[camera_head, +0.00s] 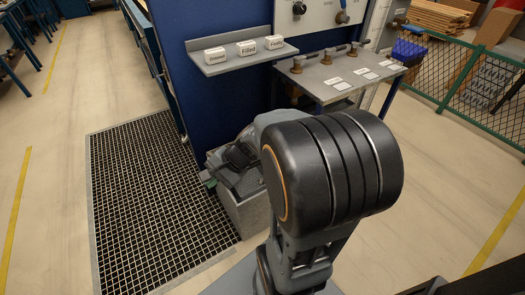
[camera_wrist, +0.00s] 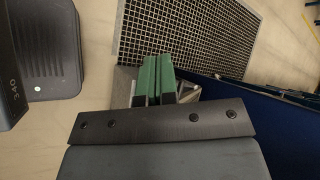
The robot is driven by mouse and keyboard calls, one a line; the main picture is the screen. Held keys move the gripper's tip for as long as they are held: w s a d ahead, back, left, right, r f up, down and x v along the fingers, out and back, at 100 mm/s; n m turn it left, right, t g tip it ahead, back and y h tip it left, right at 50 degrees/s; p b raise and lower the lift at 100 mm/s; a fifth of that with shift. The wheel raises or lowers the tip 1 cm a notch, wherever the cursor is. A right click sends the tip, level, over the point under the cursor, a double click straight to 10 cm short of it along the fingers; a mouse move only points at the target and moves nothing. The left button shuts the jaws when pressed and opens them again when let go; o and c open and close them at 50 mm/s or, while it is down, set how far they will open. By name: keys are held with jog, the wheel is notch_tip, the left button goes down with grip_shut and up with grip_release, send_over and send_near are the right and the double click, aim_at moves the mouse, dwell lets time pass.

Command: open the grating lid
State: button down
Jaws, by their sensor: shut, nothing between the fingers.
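A black floor grating (camera_head: 150,205) with a pale metal frame lies flat on the floor at the left of the head view. It also shows at the top of the wrist view (camera_wrist: 185,35), and no raised part of it is visible. My gripper (camera_wrist: 155,62) has two green fingers, pressed together and empty, pointing towards the grating. In the head view my gripper (camera_head: 208,181) is mostly hidden behind my arm, right of the grating. A grey block (camera_head: 245,214) stands beside the grating, partly covered by my arm. Whether the fingers touch anything, I cannot tell.
A blue panel (camera_head: 215,105) stands behind the grating's right edge. It carries a shelf (camera_head: 240,61) with several labelled white blocks. A grey bench (camera_head: 335,82) with brass fittings stands right of it. A green mesh fence (camera_head: 465,90) is at the far right. The floor left of the grating is clear.

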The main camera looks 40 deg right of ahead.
jog(key=w+d+f+m+t+h+b, duration=0.15)
jog(key=d+f+m+t+h, duration=0.4)
jog(key=d+m, duration=0.7)
jog(key=w+d+f+m+t+h+b, duration=0.1)
jog(key=w+d+f+m+t+h, duration=0.4)
jog(key=d+m, duration=0.75)
jog(key=shift+n+g+y, duration=0.3)
jog(key=shift+g+y, duration=0.35)
jog(key=shift+y, duration=0.1)
jog(key=shift+s+d+f+b+x, duration=0.1)
jog(key=shift+f+b+x, duration=0.1)
jog(key=shift+x, duration=1)
jog(key=shift+s+d+f+b+x, duration=0.15)
jog(key=shift+f+b+x, duration=0.1)
jog(key=shift+x, duration=1)
jog(key=shift+s+d+f+b+x, duration=0.1)
jog(key=shift+f+b+x, duration=0.1)
jog(key=shift+x, duration=1)
jog(key=shift+r, duration=0.1)
